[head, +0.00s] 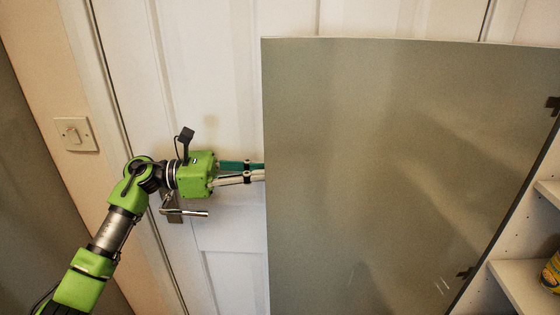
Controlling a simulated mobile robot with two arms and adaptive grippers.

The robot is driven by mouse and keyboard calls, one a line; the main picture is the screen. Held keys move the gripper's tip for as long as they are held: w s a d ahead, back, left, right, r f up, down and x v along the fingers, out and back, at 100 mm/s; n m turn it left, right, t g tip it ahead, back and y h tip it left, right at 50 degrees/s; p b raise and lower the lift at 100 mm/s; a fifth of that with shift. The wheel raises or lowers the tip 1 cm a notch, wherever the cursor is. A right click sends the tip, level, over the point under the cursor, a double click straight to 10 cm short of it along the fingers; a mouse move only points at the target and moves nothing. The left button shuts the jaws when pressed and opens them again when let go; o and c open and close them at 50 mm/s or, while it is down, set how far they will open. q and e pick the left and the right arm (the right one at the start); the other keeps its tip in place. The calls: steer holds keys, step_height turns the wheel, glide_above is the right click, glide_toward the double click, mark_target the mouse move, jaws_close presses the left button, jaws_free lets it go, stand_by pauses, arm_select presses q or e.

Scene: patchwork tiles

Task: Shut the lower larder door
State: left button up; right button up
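The larder door (390,180) is a large grey-green panel. It stands open, with its hinges along its right edge beside the larder shelves. I cannot tell from this view whether it is the lower door. My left gripper (258,172) reaches in from the left at the door's free left edge. Its fingertips pass out of sight behind the panel, so I cannot tell whether they touch it or how far they are closed. My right gripper is not in view.
A white panelled room door (225,110) with a metal lever handle (185,212) is behind my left arm. A light switch (75,134) is on the wall at left. White shelves (525,284) at right hold a yellow container (551,272).

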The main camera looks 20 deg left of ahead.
mark_target(280, 171)
arm_select(q)
steer(key=p+x, duration=0.1)
steer(key=x, duration=0.2)
steer(key=shift+d, duration=0.25)
jaws_close()
